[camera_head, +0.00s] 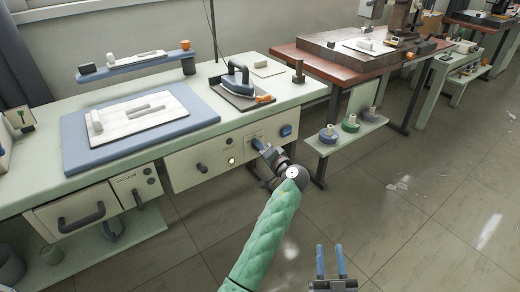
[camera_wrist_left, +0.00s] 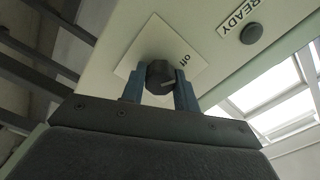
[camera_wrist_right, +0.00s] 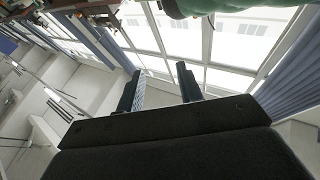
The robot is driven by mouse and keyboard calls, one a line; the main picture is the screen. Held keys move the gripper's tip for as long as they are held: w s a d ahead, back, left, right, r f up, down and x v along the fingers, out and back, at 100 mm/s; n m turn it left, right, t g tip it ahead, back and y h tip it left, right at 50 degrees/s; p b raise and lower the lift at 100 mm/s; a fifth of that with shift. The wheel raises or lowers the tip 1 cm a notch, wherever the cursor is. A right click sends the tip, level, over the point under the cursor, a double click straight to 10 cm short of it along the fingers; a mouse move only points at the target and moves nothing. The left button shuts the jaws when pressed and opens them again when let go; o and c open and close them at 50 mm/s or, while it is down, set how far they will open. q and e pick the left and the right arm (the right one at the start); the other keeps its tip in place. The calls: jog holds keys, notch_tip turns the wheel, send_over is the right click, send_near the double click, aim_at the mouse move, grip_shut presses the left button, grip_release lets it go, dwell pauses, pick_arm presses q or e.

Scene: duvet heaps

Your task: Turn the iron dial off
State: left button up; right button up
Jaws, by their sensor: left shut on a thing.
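The iron dial is a round dark knob (camera_wrist_left: 160,77) on a pale square plate marked "off" (camera_wrist_left: 184,60), on the panel front. My left gripper (camera_wrist_left: 159,88) has its blue fingers on both sides of the dial and is shut on it. In the head view my left gripper (camera_head: 262,148) reaches the panel under the table's right part, and its fingers hide the dial. My right gripper (camera_head: 330,262) is open and empty, low over the floor; its spread fingers also show in the right wrist view (camera_wrist_right: 160,88).
The iron (camera_head: 234,78) stands on a dark pad on the pale green table (camera_head: 60,178). A blue knob (camera_head: 286,130) is right of my left gripper, and a lit button (camera_head: 232,160) is left of it. Spools (camera_head: 350,122) sit on a shelf to the right. The floor (camera_head: 400,235) is mostly clear.

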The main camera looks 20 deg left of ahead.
pick_arm(q)
jog(key=shift+f, duration=0.15)
pick_arm(e)
jog(key=shift+s+r+t, duration=0.1)
jog(key=shift+r+t, duration=0.2)
jog(key=shift+r, duration=0.3)
jog(key=shift+d, duration=0.1)
pick_arm(q)
jog(key=o, duration=1)
jog(key=shift+c, duration=0.2)
